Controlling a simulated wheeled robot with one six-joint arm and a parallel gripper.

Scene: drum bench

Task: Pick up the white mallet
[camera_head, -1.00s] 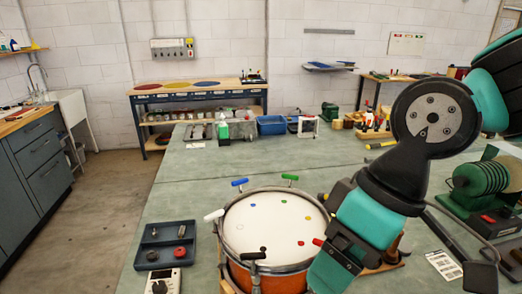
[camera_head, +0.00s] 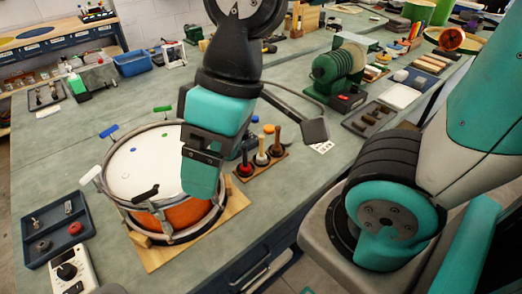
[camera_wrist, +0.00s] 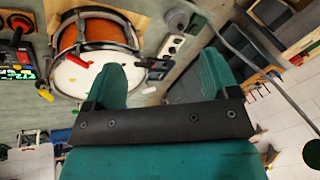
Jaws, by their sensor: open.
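The white mallet (camera_head: 262,158) stands in a wooden holder (camera_head: 272,169) right of the drum, between a red-headed mallet (camera_head: 245,169) and a brown one (camera_head: 277,149). Its pale head is low and its brown handle points up. My gripper (camera_head: 200,178) is left of the holder, in front of the drum in the head view, apart from the mallets. In the wrist view my gripper (camera_wrist: 157,82) has its two teal fingers spread with nothing between them. I cannot make out the white mallet in the wrist view.
The drum (camera_head: 140,165) sits on a wooden base with T-handles around its rim. A dark tray (camera_head: 40,225) and a meter (camera_head: 72,272) are at left. A green-disc machine (camera_head: 340,70) stands behind the holder.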

